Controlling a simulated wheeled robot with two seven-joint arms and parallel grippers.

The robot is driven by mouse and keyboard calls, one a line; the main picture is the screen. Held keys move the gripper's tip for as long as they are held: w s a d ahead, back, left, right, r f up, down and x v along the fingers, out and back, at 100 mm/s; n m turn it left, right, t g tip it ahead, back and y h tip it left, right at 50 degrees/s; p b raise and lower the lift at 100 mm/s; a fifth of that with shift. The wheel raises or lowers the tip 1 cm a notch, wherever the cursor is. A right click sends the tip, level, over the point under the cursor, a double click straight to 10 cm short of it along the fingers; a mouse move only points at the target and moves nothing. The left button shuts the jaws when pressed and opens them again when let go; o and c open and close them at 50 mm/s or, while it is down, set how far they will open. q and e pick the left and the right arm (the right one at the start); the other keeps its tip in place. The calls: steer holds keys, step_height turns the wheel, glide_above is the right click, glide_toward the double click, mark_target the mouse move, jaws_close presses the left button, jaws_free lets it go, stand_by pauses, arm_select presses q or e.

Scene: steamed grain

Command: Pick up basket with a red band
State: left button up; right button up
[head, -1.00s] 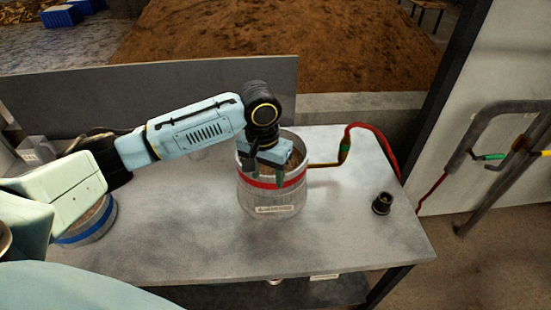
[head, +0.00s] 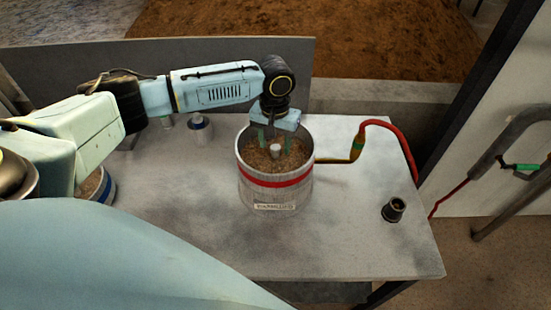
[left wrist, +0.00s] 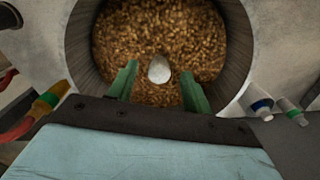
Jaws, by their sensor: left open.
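The basket with a red band (head: 276,181) is a grey metal cylinder with a label low on its front. It stands upright on the table and holds brown grain. A pale rounded knob (left wrist: 159,69) sticks up from the middle of the grain. My left gripper (head: 273,148) is open and points down over the basket's mouth. In the left wrist view its two green fingers (left wrist: 156,88) stand apart on either side of the knob, with nothing gripped. Whether they touch the knob, I cannot tell. My right gripper is out of view.
The grey table (head: 340,235) is mostly clear in front and to the right. A red hose (head: 392,127) with a brass end reaches toward the basket's right side. A black fitting (head: 394,210) stands at the right. A blue-banded container (head: 104,189) is partly hidden at the left.

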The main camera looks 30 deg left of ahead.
mark_target(276, 146)
arm_select(q)
step_height(276, 146, down, 4)
steer(key=shift+f, duration=0.25)
steer(key=shift+c, duration=0.3)
steer(key=c, duration=1)
jaws_close()
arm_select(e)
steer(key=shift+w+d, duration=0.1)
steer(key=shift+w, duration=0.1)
arm_select(q)
steer(key=shift+w, duration=0.15)
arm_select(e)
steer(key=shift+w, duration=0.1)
